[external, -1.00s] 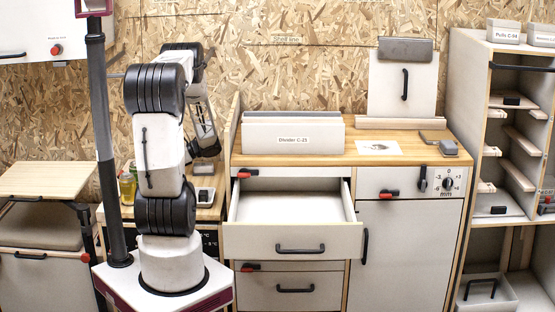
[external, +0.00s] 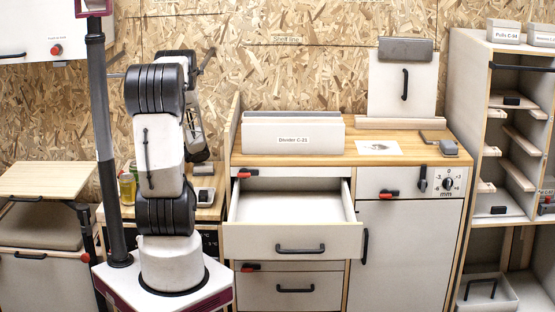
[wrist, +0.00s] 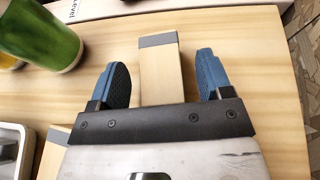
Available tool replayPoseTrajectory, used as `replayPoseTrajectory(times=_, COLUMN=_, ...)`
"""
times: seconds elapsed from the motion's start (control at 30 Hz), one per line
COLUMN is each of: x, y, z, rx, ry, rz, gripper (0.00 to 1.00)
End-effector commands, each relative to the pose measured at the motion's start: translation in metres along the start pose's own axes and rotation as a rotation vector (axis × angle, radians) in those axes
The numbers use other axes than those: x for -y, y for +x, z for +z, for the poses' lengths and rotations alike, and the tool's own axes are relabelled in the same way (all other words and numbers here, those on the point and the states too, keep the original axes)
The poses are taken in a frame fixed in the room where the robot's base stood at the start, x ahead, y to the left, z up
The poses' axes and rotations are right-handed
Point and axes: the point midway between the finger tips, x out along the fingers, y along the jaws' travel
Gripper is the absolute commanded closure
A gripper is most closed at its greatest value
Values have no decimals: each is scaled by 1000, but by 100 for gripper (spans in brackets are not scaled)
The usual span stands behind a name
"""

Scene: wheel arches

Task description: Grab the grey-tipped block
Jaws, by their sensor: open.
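The grey-tipped block (wrist: 160,75) is a pale wooden bar with a grey end, lying on the wooden worktop in the wrist view. Its grey tip points away from my gripper. My gripper (wrist: 162,68) is open, with one blue finger on each side of the block and a gap on both sides. The near end of the block is hidden under the gripper body. In the external view my arm's end hangs over the small worktop behind my arm; its fingers and the block cannot be made out there.
A green jar (wrist: 45,35) stands left of the fingers. A grey-white device (wrist: 12,150) and another pale wooden piece (wrist: 52,155) are at lower left. A labelled strip (wrist: 85,10) lies beyond. The worktop right of the fingers is clear. An open drawer (external: 290,238) juts out at right.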

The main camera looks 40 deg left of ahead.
Motion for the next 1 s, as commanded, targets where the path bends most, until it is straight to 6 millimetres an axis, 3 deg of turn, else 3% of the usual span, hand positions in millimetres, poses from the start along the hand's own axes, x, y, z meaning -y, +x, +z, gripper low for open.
replayPoseTrajectory(times=0.5, x=0, y=0, z=0, rx=0, ry=-1, rz=0, gripper=28)
replayPoseTrajectory(times=0.87, x=0, y=0, z=0, rx=0, ry=-1, rz=-1, gripper=81)
replayPoseTrajectory(times=1.0, x=0, y=0, z=0, rx=0, ry=-1, rz=-1, gripper=81)
